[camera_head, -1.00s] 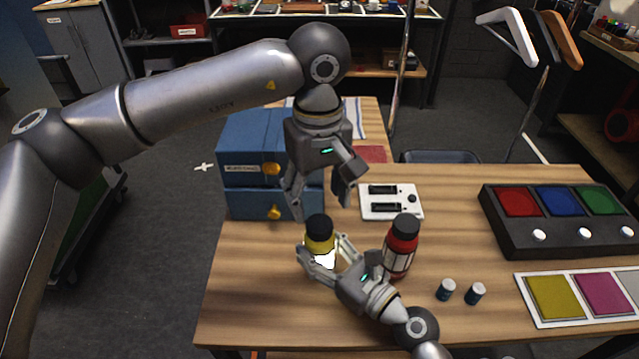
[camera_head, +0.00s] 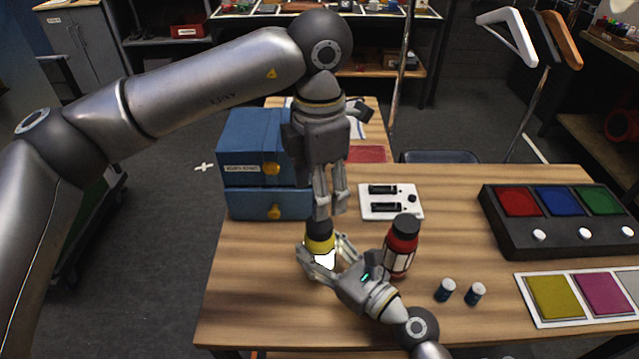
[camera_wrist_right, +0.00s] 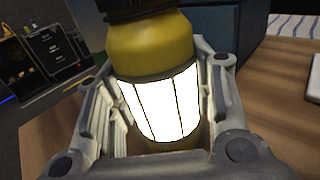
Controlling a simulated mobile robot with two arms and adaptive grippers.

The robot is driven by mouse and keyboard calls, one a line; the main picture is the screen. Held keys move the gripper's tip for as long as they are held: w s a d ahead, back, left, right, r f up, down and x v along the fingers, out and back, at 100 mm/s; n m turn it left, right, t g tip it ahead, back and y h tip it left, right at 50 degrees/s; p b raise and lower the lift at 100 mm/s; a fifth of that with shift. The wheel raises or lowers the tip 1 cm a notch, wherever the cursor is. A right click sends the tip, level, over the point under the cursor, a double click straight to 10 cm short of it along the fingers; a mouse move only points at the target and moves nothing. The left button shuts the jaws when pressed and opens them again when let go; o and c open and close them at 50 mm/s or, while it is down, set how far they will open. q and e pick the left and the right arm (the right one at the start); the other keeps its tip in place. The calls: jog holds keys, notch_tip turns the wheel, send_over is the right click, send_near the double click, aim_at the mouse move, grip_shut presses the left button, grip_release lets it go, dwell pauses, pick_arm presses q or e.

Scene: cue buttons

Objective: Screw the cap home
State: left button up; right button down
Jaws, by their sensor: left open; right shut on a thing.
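A yellow bottle (camera_head: 320,246) with a white label stands at the near left of the table, with a black cap (camera_head: 319,228) on its top. My right gripper (camera_head: 332,262) is shut around the bottle's body. In the right wrist view its fingers flank the bright label, and the cap's lower part (camera_wrist_right: 128,8) shows at the top edge. My left gripper (camera_head: 330,208) points down from above, open, with its fingers seen nearly edge-on. Its fingertips are right at the cap's top and overlap it in view; I cannot tell whether they touch it.
A red bottle (camera_head: 401,244) with a black lid stands close to the right gripper. Blue drawer boxes (camera_head: 250,150) stand behind on the left. A button console (camera_head: 545,235) and colour card (camera_head: 575,300) fill the right side.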

aim_at(319, 224)
pick_arm(q)
jog(key=n, duration=0.4)
jog(key=shift+r, duration=0.2)
jog(key=shift+f, duration=0.1)
jog(key=shift+f, duration=3.95)
jog(key=shift+c, duration=0.4)
jog(key=c, duration=1)
jog(key=shift+m, duration=0.7)
jog(key=o, duration=1.2)
